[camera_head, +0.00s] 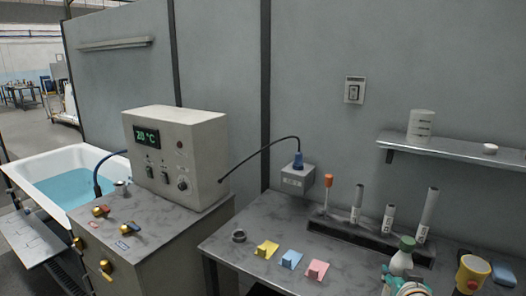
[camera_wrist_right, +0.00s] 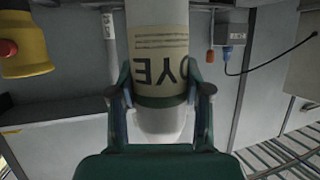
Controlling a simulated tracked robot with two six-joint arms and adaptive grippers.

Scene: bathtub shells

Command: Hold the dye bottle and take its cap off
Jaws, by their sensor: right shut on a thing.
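The dye bottle (camera_head: 401,263) is white with a grey-green cap (camera_head: 407,243) on its top, at the lower right of the head view. It looks slightly tilted there. In the right wrist view the bottle (camera_wrist_right: 165,45) appears upside down, with a beige DYE label and a dark green band. My right gripper (camera_wrist_right: 160,92) is shut on the bottle, one finger on each side of it. The gripper also shows below the bottle in the head view (camera_head: 405,284). The cap is not visible in the wrist view. My left gripper is not in view.
A dark rack (camera_head: 345,233) with grey tubes stands behind the bottle. A yellow and red object (camera_head: 472,274) and a blue block (camera_head: 504,273) are to its right. Yellow, blue and pink pieces (camera_head: 291,260) lie left on the grey worktop (camera_head: 225,250). A shelf (camera_head: 455,152) juts from the wall.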

